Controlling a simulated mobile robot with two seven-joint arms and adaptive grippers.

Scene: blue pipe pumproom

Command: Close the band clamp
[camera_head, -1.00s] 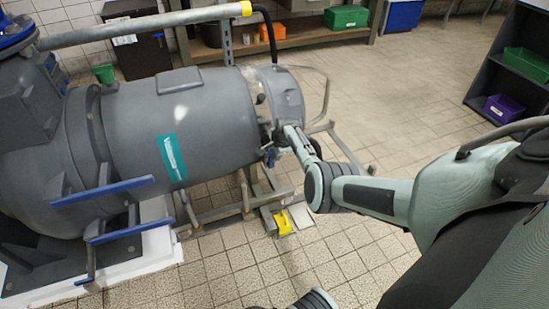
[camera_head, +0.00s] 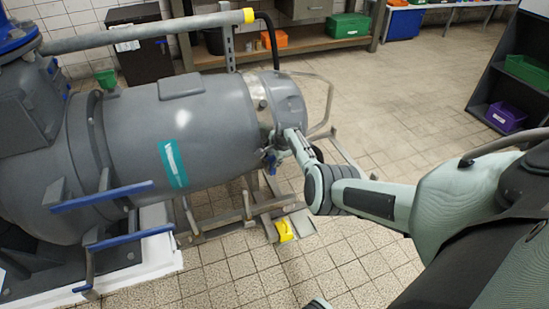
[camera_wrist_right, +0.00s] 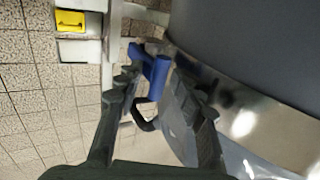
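The band clamp (camera_head: 259,95) is a shiny metal band around the seam between the large grey tank (camera_head: 200,120) and its grey end cap (camera_head: 290,100). In the right wrist view the band (camera_wrist_right: 275,135) curves along the lower right. Its blue lever (camera_wrist_right: 150,70) shows there, and the lever also shows in the head view (camera_head: 271,160), low on the band's near side. My right gripper (camera_wrist_right: 158,84) is open, its fingertips on either side of the lever; contact cannot be told. In the head view the right gripper (camera_head: 284,145) is at the clamp's front. My left gripper is not in view.
A curved metal rail (camera_head: 330,100) stands beside the end cap. A metal frame with a yellow part (camera_head: 284,230) lies below the tank. Blue-edged bars (camera_head: 100,195) stick out at the left. A bench (camera_head: 290,55) stands behind. Tiled floor at right is clear.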

